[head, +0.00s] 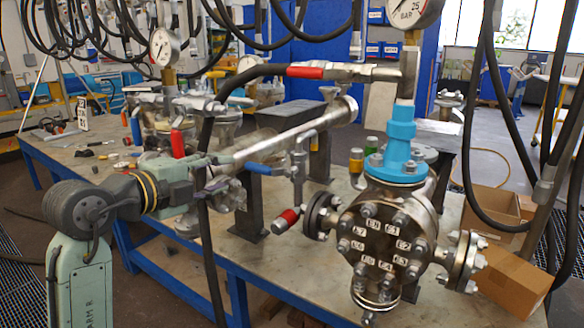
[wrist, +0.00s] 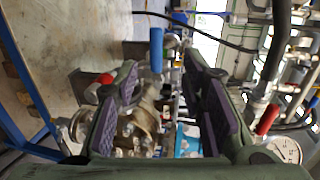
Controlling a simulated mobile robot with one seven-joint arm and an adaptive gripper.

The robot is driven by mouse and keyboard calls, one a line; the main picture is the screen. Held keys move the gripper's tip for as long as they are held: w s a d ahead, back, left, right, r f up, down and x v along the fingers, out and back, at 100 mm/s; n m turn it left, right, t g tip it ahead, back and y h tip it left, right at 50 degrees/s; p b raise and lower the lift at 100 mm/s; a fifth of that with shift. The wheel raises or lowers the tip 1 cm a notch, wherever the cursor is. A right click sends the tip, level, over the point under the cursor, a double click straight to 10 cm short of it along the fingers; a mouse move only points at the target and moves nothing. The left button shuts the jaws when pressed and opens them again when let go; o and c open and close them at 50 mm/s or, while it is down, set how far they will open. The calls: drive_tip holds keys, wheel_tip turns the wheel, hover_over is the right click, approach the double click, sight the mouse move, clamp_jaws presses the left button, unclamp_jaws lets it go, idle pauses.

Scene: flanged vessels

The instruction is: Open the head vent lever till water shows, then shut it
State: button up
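A blue lever (head: 262,169) sits on a small valve on the pipework left of the flanged vessel (head: 385,240). I cannot be sure that it is the head vent lever. My gripper (head: 230,180) is just left of it in the head view. In the wrist view the gripper (wrist: 163,66) is open, its two padded fingers apart. The blue lever (wrist: 157,49) shows in the gap, near or beyond the fingertips, not clasped. I see no water at the valve.
A red-ended fitting (head: 287,218) sits below the valve. A hose with a red sleeve (head: 305,72) runs above, and a dark hose (head: 208,240) hangs by my gripper.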

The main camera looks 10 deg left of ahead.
sight(255, 170)
drive_tip(key=p+x, duration=0.1)
drive_tip(key=x, duration=0.3)
drive_tip(key=p+x, duration=0.1)
drive_tip(key=x, duration=0.2)
drive_tip(key=p+x, duration=0.1)
drive_tip(key=x, duration=0.3)
drive_tip(key=shift+w+d+f, duration=0.15)
drive_tip(key=shift+d+f, duration=0.3)
drive_tip(key=shift+d, duration=0.1)
drive_tip(key=shift+c, duration=0.2)
clamp_jaws()
